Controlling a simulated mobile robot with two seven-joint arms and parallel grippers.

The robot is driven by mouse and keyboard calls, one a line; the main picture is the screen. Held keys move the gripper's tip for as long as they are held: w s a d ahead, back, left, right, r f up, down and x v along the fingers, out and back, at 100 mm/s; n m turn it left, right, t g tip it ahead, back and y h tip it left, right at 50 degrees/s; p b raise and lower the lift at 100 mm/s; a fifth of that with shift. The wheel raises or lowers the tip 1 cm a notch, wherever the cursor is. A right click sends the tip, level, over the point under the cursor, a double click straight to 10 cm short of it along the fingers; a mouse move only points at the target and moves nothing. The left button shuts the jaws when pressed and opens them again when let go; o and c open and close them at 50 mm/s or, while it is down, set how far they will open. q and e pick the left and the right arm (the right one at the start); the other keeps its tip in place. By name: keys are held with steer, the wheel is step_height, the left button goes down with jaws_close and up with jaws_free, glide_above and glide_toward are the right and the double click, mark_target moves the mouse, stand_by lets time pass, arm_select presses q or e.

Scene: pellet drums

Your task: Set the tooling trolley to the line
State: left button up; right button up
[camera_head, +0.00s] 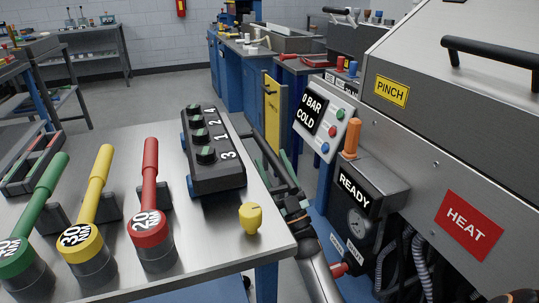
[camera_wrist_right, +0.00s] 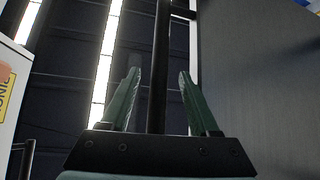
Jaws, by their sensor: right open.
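The tooling trolley (camera_head: 200,272), with a bright steel top and a blue leg, fills the lower left of the head view. A dark bar lies along its right side. My right gripper (camera_head: 273,160) is beside that edge, partly hidden by the trolley top, with green fingers apart. In the right wrist view my right gripper (camera_wrist_right: 160,72) is open, and a dark rod (camera_wrist_right: 160,60) stands between its fingers with a gap on each side. I cannot tell whether this rod is the trolley's bar. No floor line is clearly visible. My left gripper is not in view.
Green, yellow (camera_head: 92,190) and red (camera_head: 149,190) wrenches, a numbered black block (camera_head: 212,165) and a yellow knob (camera_head: 250,217) are on the trolley. A grey machine (camera_head: 440,140) with a READY box (camera_head: 355,195) stands close right. Open floor (camera_head: 165,95) lies behind.

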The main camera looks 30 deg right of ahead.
steer(key=shift+x, duration=1.4)
steer(key=shift+c, duration=0.4)
steer(key=shift+f, duration=0.1)
jaws_close()
